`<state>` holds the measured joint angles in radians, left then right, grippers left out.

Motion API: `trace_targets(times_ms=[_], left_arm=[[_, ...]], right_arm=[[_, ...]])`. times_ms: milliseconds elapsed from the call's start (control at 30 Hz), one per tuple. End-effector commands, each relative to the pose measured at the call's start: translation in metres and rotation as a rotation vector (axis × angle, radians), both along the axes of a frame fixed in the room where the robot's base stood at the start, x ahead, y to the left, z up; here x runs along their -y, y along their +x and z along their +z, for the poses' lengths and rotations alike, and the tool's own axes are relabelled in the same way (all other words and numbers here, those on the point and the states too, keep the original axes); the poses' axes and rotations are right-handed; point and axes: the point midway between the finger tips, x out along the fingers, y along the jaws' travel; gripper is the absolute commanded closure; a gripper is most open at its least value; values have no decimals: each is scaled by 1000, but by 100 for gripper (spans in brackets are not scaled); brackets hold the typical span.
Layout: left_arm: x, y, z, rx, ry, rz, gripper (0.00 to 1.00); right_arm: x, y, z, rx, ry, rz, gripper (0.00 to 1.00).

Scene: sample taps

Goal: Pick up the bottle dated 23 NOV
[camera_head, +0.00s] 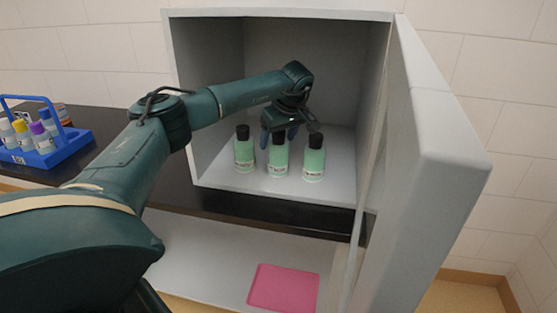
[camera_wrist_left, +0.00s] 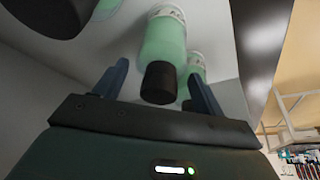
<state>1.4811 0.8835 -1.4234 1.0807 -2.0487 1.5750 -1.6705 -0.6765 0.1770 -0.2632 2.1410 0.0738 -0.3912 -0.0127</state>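Three pale green bottles with black caps stand upright in a row inside the open cabinet: a left bottle (camera_head: 244,153), a middle bottle (camera_head: 278,158) and a right bottle (camera_head: 313,160). Each has a white label, but the print is too small to read, so I cannot tell which is dated 23 NOV. My left gripper (camera_head: 278,135) is open at the middle bottle's cap. In the left wrist view, a bottle (camera_wrist_left: 166,40) has its black cap between the spread fingers of the gripper (camera_wrist_left: 158,88), with gaps visible on both sides. My right gripper is not in view.
The grey cabinet (camera_head: 213,169) has its door (camera_head: 440,150) swung open to the right. A blue rack (camera_head: 45,150) with capped tubes stands on the dark counter at left. A pink mat (camera_head: 284,288) lies on the pale surface in front. The neighbouring bottles stand close on both sides.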

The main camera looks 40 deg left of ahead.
Motion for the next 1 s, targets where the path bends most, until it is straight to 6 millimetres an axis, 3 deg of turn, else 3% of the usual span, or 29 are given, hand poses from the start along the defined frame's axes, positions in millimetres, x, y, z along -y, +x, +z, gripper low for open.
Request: trace_targets(times_ms=[733, 1000], left_arm=[[0, 0, 0, 1, 0, 0, 92], [1, 0, 2, 2, -1, 0, 92]], right_arm=[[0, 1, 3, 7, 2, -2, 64], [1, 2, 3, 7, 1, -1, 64]])
